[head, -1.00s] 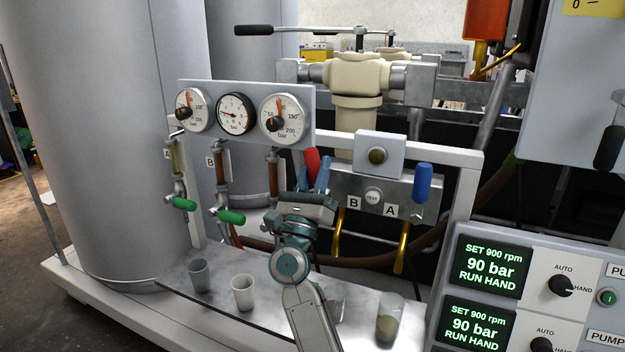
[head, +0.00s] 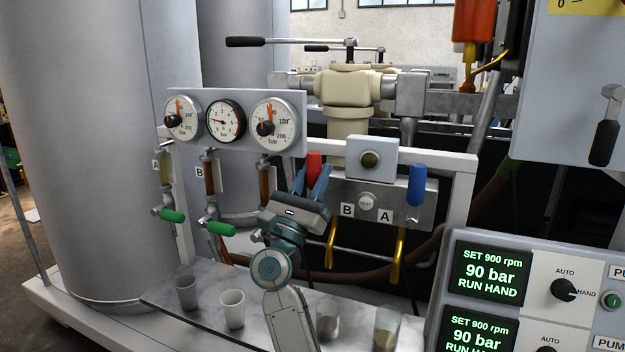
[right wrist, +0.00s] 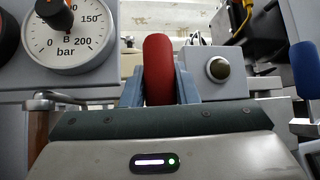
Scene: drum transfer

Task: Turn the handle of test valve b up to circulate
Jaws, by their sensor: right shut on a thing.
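The red handle (head: 314,161) of test valve B stands almost upright at the left end of the grey valve panel (head: 346,191), by the label B (head: 347,210). My right gripper (head: 312,174) is shut on it, with one blue-grey finger on each side. In the right wrist view the red handle (right wrist: 158,70) rises between the fingers, and its lower end is hidden by the gripper body. The blue handle (head: 415,185) by the label A (head: 385,216) also points up. My left gripper is not in view.
Pressure gauges (head: 223,121) sit on a board to the left. Green-handled taps (head: 219,228) hang below it. Two cups (head: 231,309) and two glasses (head: 387,329) stand on the metal shelf (head: 270,300). A pump control panel (head: 540,248) is at the lower right.

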